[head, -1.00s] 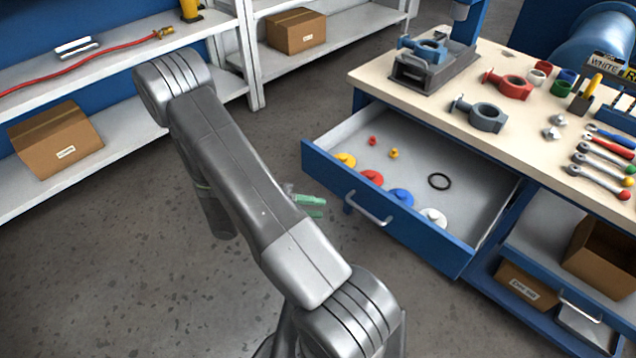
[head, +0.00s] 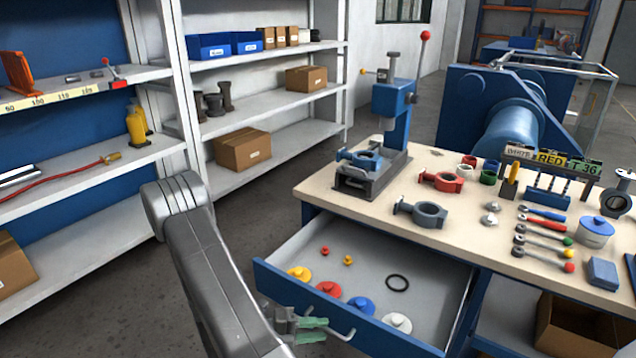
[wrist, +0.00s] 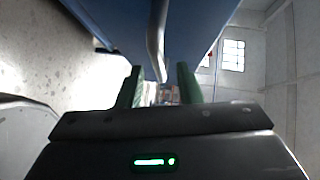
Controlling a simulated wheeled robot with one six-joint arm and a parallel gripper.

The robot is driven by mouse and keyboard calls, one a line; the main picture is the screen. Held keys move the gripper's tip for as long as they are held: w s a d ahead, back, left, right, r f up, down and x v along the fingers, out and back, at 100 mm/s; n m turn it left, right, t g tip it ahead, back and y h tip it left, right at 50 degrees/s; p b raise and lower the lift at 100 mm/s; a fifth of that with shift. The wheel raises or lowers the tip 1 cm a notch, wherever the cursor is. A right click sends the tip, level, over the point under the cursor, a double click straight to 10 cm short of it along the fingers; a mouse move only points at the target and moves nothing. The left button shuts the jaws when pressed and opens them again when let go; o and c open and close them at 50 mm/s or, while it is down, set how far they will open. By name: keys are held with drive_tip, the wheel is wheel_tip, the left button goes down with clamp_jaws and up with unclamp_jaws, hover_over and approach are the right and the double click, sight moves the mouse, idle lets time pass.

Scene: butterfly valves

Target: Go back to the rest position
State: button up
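My gripper (head: 318,329) hangs low in front of the open blue drawer, at the left end of its silver handle (head: 342,334). Its two green fingers are apart in the wrist view (wrist: 160,90). The silver handle shows beyond and between them there (wrist: 156,45); I see no grip on it, and cannot tell the exact gap. The drawer (head: 385,333) is pulled out of the workbench (head: 465,225). It holds yellow, red, blue and white discs, a black ring (head: 397,283) and small red and yellow parts.
Shelving with cardboard boxes (head: 243,150) stands at the left. The bench top carries a press (head: 393,115), grey and red valve bodies, and several wrenches. Clear floor lies between shelves and bench.

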drive_tip(key=shift+x, duration=1.45)
drive_tip(key=shift+s, duration=0.1)
